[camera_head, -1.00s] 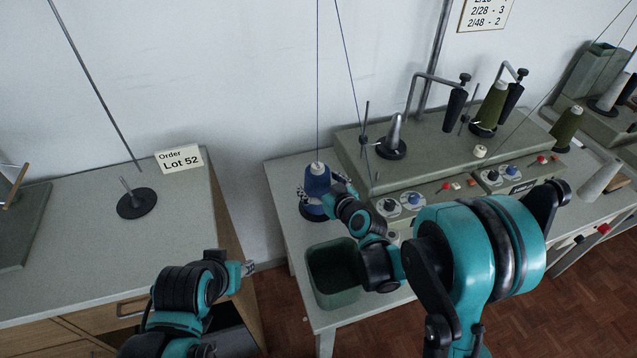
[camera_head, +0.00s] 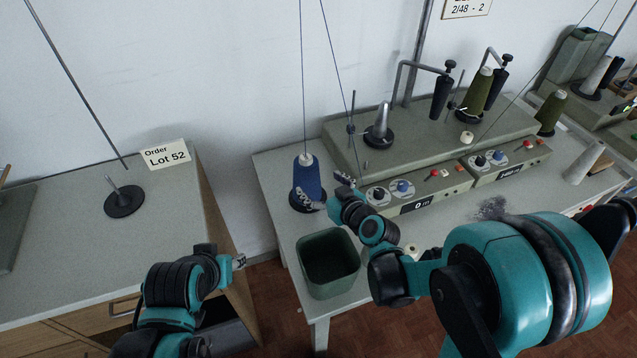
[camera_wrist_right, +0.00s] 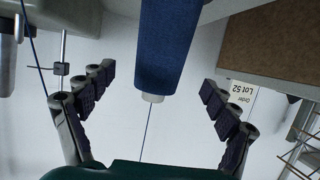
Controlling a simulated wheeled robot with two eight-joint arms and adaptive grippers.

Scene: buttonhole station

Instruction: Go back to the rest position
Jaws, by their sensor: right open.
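My right gripper (camera_head: 325,192) is open beside the blue thread cone (camera_head: 306,184), which stands upright on a dark base at the left end of the machine table (camera_head: 275,190). In the right wrist view the two fingers (camera_wrist_right: 158,82) are spread wide. The blue cone (camera_wrist_right: 168,48) shows in the space between them, apart from both. My left gripper (camera_head: 239,262) is low in the head view, in front of the left table and away from the cone; its fingers are too small to read.
A green bin (camera_head: 329,262) sits below my right forearm at the table edge. Dark fluff (camera_head: 493,208) lies near my right arm.

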